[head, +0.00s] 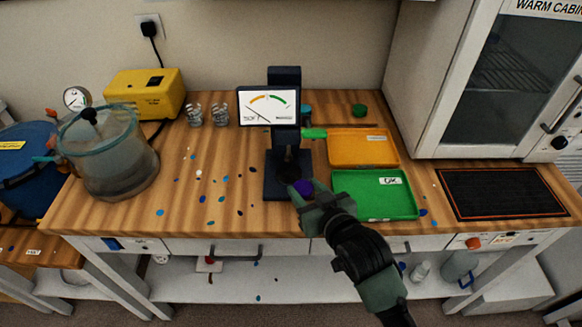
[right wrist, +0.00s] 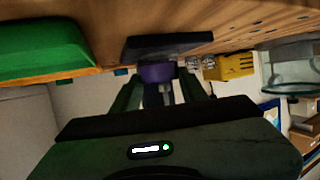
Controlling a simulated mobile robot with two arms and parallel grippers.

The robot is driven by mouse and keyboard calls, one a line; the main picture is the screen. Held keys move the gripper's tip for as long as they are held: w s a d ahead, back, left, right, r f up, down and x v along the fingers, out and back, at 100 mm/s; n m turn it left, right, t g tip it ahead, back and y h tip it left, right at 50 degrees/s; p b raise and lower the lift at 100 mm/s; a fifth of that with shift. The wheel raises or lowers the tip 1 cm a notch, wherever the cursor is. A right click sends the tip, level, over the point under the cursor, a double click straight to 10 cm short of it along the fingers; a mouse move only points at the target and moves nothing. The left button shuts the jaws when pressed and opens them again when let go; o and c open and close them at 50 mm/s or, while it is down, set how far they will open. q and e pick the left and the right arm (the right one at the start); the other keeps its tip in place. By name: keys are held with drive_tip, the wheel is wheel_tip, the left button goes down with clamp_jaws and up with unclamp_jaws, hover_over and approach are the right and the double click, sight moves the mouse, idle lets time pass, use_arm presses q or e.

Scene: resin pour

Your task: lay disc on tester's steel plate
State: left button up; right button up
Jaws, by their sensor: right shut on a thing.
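The tester (head: 284,150) is a dark upright stand with a dial face (head: 268,106) and a dark base (head: 274,188). Its plate area under the column is dark, and I cannot make out the steel plate clearly. My right gripper (head: 308,190) is at the front right of the tester's base, shut on a purple disc (head: 303,187). In the right wrist view the purple disc (right wrist: 158,72) sits between the fingertips, close to the dark base (right wrist: 170,46). I cannot tell whether disc and base touch. My left gripper is out of view.
An orange tray (head: 362,150) and a green tray (head: 408,207) lie right of the tester. A black mat (head: 500,193) and a cabinet (head: 480,85) are farther right. A glass pot (head: 108,160) and a yellow box (head: 145,92) stand left. Small coloured spots dot the wooden bench.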

sight(291, 178)
drive_tip(key=w, duration=0.1)
drive_tip(key=w+a, duration=0.1)
drive_tip(key=w, duration=0.1)
drive_tip(key=w+a, duration=0.1)
drive_tip(key=w, duration=0.2)
drive_tip(key=w+a, duration=0.1)
drive_tip(key=w+p, duration=0.1)
drive_tip(key=shift+a+r, duration=0.15)
drive_tip(key=shift+a, duration=0.1)
drive_tip(key=shift+f, duration=0.7)
drive_tip(key=shift+s+f, duration=0.1)
drive_tip(key=shift+f, duration=0.05)
drive_tip(key=shift+d, duration=0.1)
drive_tip(key=shift+f, duration=0.2)
drive_tip(key=o, duration=1.4)
drive_tip(key=shift+c, duration=0.2)
